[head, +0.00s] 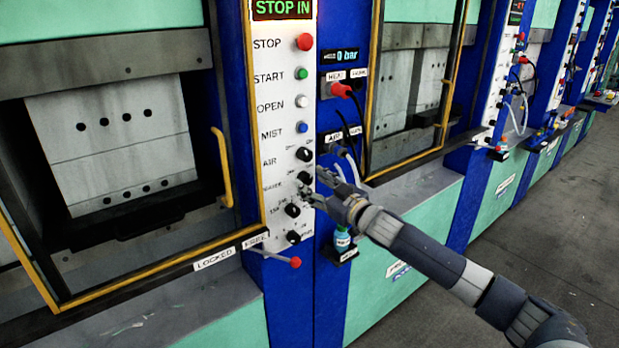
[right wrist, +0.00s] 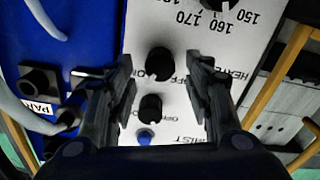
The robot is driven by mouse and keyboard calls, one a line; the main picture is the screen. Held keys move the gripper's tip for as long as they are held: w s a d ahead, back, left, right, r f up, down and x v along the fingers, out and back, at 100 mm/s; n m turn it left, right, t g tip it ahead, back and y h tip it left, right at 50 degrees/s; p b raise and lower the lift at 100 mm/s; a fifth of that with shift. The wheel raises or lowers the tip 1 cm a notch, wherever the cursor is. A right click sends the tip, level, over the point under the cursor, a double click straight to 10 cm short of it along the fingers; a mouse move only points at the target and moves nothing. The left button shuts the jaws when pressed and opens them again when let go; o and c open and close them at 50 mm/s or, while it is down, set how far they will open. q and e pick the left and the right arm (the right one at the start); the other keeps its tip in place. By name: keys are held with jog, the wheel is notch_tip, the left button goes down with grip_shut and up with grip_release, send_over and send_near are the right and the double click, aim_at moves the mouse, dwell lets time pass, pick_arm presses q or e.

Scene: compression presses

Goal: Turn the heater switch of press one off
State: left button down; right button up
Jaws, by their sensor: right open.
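The heater switch (head: 304,178) is a black knob on the white control panel of the nearest press, below the AIR knob (head: 304,154). It also shows in the right wrist view as a round black knob (right wrist: 158,62) beside the HEATER and OFF/ON lettering. My right gripper (head: 312,186) is open at the panel. In the right wrist view its two fingers stand on either side of the heater switch, with white panel showing between them and the knob. Which way the knob points is too small to tell. My left gripper is not in view.
The temperature dial (head: 292,210) and another knob (head: 293,237) sit below. The blue MIST button (head: 302,127) is above. A red-tipped lever (head: 295,262) sticks out underneath. A red connector (head: 340,90) and cables are right of the panel. A yellow handle (head: 222,165) stands at the left.

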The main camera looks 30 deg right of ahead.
jog(key=shift+w+a+p, duration=0.1)
jog(key=shift+w+p, duration=0.2)
jog(key=shift+w, duration=0.85)
jog(key=c, duration=1)
jog(key=shift+c, duration=0.2)
jog(key=shift+n, duration=0.4)
jog(key=n, duration=0.5)
jog(key=shift+f+n, duration=0.1)
jog(key=shift+n, duration=0.2)
jog(key=n, duration=0.5)
jog(key=shift+a+n, duration=0.1)
jog(key=shift+n, duration=0.2)
jog(key=shift+f, duration=0.1)
